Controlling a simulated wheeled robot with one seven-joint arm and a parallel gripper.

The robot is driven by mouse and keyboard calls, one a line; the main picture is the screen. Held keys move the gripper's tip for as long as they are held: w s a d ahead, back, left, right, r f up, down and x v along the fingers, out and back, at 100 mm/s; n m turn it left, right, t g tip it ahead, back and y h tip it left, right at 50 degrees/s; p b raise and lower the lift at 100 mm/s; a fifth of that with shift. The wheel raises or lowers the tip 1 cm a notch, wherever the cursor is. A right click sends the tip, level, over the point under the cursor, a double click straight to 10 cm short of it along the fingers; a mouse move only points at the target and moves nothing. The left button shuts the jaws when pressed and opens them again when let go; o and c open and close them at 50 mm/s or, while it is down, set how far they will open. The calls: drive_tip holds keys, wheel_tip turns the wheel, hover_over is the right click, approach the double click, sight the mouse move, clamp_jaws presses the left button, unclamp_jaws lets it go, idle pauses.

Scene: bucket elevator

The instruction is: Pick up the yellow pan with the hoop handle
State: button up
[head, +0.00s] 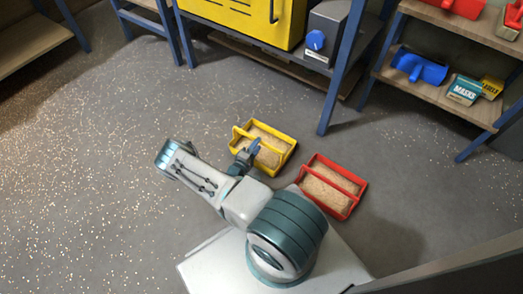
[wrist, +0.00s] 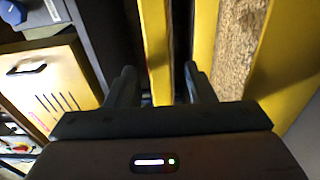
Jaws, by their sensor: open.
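The yellow pan (head: 286,157) sits on the floor, filled with tan grainy material, with a hoop handle (head: 240,131) spanning it. My gripper (head: 254,147) is over the pan at the handle. In the wrist view my gripper (wrist: 160,80) is open, with one dark finger on each side of a yellow bar (wrist: 156,45), which looks like the handle. The fingers appear apart from the bar. The pan's yellow wall (wrist: 285,55) and grainy fill (wrist: 237,45) show to the right. My arm hides part of the pan's near left side in the head view.
A red pan (head: 345,212) with a similar handle and fill stands close to the right. Behind are a yellow cabinet (head: 235,18), a blue-framed bench (head: 335,85) and a shelf (head: 437,92) with a blue scoop (head: 420,67). The speckled floor at left is clear.

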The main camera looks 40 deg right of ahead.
drive_tip(key=shift+b+x, duration=0.35)
drive_tip(key=shift+x, duration=1.1)
drive_tip(key=shift+a, duration=0.1)
clamp_jaws()
drive_tip(key=shift+w+r, duration=0.1)
drive_tip(key=shift+r, duration=0.15)
